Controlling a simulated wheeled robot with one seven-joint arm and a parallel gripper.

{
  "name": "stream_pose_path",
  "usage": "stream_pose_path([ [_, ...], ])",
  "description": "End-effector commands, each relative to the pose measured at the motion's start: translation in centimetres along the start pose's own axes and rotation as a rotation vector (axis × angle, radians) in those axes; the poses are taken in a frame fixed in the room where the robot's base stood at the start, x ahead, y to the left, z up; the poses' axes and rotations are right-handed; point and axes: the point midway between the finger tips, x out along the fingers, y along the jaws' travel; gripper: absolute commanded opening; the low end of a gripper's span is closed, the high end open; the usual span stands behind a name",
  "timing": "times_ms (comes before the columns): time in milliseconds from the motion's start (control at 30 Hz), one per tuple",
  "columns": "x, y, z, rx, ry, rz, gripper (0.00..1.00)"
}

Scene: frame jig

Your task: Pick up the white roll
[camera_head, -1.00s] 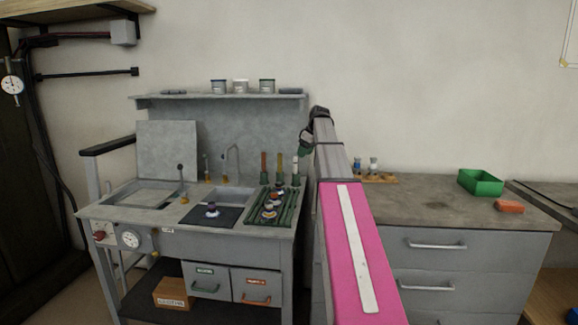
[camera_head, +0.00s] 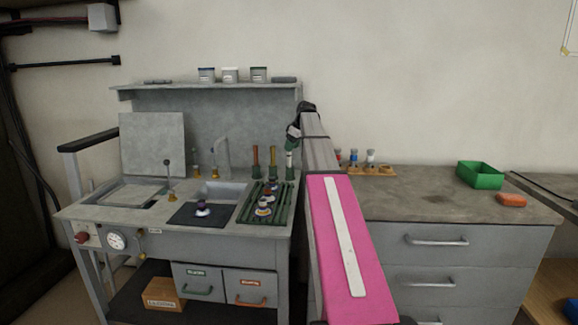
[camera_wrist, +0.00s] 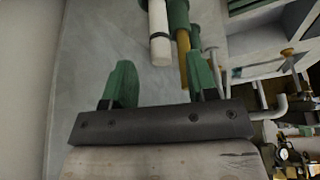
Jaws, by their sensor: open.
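The white roll (camera_wrist: 158,28) is a slim white cylinder with a dark ring near its end, at the top middle of the wrist view. In the head view it stands upright (camera_head: 289,158) at the right end of a short row on the bench, its lower part in a green holder. A yellow-brown roll (camera_wrist: 183,58) is close beside it. My gripper (camera_wrist: 160,82) is open and empty, its two green fingers spread. The roll's end lies ahead of the gap between them, apart from both. In the head view my gripper (camera_head: 293,133) is just above the white roll, partly covering the view there.
A green rack (camera_head: 248,209) with several small parts and a dark mat (camera_head: 187,214) lie on the bench. A faucet (camera_head: 222,155) rises behind the sink. A shelf (camera_head: 170,86) with tins hangs above. A green bin (camera_head: 480,176) stands on the right counter.

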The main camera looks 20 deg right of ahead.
Motion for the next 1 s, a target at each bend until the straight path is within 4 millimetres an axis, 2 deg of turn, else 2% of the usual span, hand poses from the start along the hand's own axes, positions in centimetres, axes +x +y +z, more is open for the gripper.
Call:
stream_pose_path([
  [300, 4.1, -0.1, 0.2, 0.0, 0.0, 0.0, 0.53],
  [533, 4.4, -0.1, 0.2, 0.0, 0.0, 0.0, 0.53],
  [567, 4.4, -0.1, 0.2, 0.0, 0.0, 0.0, 0.49],
  [700, 4.4, -0.1, 0.2, 0.0, 0.0, 0.0, 0.04],
  [733, 4.4, -0.1, 0.2, 0.0, 0.0, 0.0, 0.0],
  [1000, 4.4, -0.1, 0.2, 0.0, 0.0, 0.0, 0.0],
])
